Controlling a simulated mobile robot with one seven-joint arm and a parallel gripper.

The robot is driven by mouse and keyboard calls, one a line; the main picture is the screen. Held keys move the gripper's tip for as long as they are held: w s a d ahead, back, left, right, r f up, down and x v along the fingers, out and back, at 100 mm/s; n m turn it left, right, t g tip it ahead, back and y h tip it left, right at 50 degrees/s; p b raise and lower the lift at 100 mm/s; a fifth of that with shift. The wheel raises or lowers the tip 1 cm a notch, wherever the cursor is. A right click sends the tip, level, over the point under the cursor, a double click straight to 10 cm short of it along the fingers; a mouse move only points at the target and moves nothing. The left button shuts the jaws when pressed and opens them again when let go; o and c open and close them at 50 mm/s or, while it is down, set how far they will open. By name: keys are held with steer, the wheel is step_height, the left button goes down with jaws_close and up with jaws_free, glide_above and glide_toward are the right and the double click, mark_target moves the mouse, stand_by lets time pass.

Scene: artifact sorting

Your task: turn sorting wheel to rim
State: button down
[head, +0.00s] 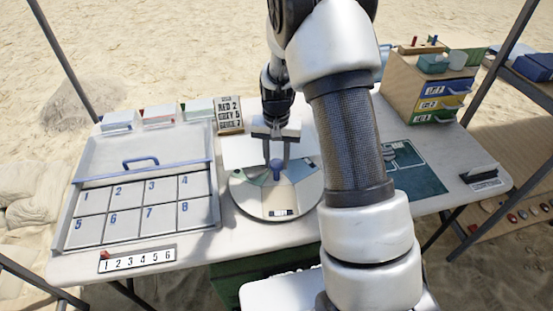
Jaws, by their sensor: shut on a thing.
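The sorting wheel (248,203) is a round pale disc on the table, with grey, green and blue wedge sections and a small black-and-white label at its front edge. A blue knob (278,168) stands near the wheel's middle. My gripper (278,158) points down over the wheel, its two fingers shut on the blue knob. My white and dark arm hides the wheel's right side and part of the table behind it. Which section faces which mark is too small to tell.
A grey tray (77,200) with numbered compartments lies at the left. A wooden drawer unit (405,85) stands back right. A number strip (137,259) lies front left. A green mat (420,180) lies right.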

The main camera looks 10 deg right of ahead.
steer(key=shift+w+r+m+p, duration=0.1)
steer(key=shift+m+p, duration=0.4)
steer(key=shift+m, duration=2.4)
steer(key=shift+m+p, duration=1.05)
steer(key=shift+m, duration=1.85)
steer(key=shift+m+p, duration=1.3)
steer(key=shift+m, duration=1.3)
steer(key=shift+m+p, duration=1.35)
steer(key=shift+m, duration=1.55)
steer(key=c, duration=1.3)
jaws_free()
steer(key=shift+o, duration=0.2)
